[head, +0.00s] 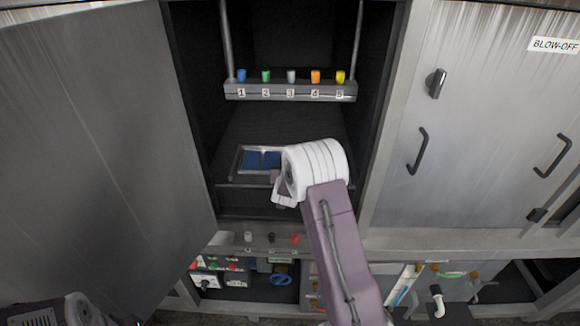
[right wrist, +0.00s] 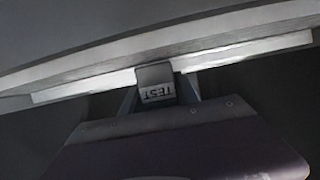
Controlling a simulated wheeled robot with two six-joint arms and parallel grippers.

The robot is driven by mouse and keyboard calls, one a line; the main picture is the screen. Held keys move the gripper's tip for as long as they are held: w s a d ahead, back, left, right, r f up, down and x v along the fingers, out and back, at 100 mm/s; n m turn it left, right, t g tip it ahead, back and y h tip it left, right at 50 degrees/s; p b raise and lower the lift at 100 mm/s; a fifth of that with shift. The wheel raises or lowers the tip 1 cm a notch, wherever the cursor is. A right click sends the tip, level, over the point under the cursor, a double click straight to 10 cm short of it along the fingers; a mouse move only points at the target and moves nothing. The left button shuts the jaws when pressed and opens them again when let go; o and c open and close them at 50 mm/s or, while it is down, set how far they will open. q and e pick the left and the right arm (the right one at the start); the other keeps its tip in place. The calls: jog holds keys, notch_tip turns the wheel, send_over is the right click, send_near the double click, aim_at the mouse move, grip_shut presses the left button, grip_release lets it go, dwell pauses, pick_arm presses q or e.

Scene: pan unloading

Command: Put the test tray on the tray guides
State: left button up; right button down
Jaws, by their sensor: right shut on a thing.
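The test tray (head: 238,162) is inside the open cabinet bay, a metal-framed tray with a blue area in it. My right gripper (head: 283,190) is at its near right side, and the white wrist covers part of the tray. In the right wrist view, the tray's long pale edge (right wrist: 225,55) crosses the picture, slightly tilted. The gripper (right wrist: 160,95) is shut on its tab, labelled TEST upside down. I cannot tell the tray guides apart inside the dark bay, nor whether the tray touches them. My left gripper is out of view.
A grey bar (head: 290,92) with several coloured, numbered knobs hangs above the tray. An open door (head: 90,140) stands left of the bay, a closed panel (head: 480,120) right. Below is a ledge with small knobs and a lower shelf holding loose items, including a blue ring (head: 281,280).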

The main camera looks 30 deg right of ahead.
jog(key=c, duration=1)
grip_release()
jog(key=shift+o, duration=0.4)
jog(key=shift+s+r, duration=0.1)
jog(key=shift+s, duration=0.05)
